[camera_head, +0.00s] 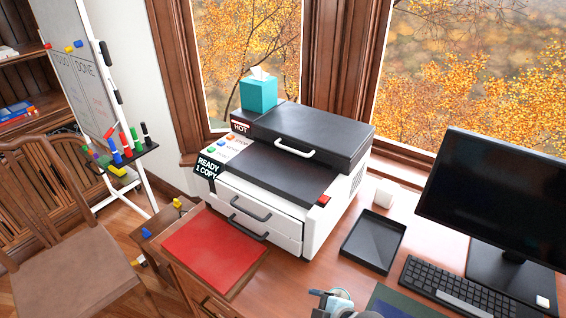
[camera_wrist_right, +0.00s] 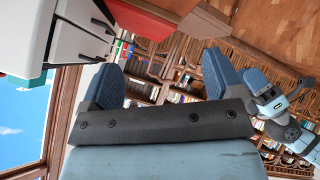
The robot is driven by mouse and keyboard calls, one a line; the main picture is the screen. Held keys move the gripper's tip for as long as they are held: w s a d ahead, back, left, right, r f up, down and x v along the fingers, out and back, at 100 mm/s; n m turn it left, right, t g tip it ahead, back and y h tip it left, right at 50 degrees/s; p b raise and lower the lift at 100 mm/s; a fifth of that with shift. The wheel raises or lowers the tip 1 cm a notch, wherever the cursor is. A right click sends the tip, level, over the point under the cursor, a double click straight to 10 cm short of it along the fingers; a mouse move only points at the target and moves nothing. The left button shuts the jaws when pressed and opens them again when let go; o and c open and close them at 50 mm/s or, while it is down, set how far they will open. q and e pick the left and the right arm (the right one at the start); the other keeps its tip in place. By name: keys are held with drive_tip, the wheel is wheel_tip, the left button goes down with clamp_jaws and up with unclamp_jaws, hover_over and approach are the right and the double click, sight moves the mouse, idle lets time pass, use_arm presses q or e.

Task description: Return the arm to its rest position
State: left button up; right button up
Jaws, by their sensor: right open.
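My right gripper (camera_wrist_right: 160,78) fills the middle of the right wrist view. Its two blue fingers are spread wide apart with nothing between them. The white copier's drawer front (camera_wrist_right: 85,35) and a red surface (camera_wrist_right: 165,17) lie close beyond the fingers in that tilted view. In the head view only a small grey-blue part of one of my arms shows at the bottom edge, in front of the desk; no fingers show there. Another of my own arm parts shows at the right of the wrist view, and I cannot make out a left gripper in it.
The copier (camera_head: 285,180) stands on the desk with a teal tissue box (camera_head: 259,93) on top. A red panel (camera_head: 214,247), black tray (camera_head: 373,241), white cup (camera_head: 386,193), keyboard (camera_head: 457,289) and monitor (camera_head: 497,197) surround it. A chair (camera_head: 70,270) and whiteboard (camera_head: 78,75) are left.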

drive_tip(key=s+d+f+m+t+h+p, duration=0.2)
drive_tip(key=s+d+f+m+t+h, duration=0.1)
drive_tip(key=s+d+m, duration=0.7)
drive_tip(key=d+m+t+h, duration=0.1)
drive_tip(key=d+m, duration=0.2)
drive_tip(key=shift+s+f+m+p, duration=0.2)
drive_tip(key=shift+s+m+p, duration=0.15)
drive_tip(key=shift+s+m, duration=0.05)
drive_tip(key=shift+a, duration=0.1)
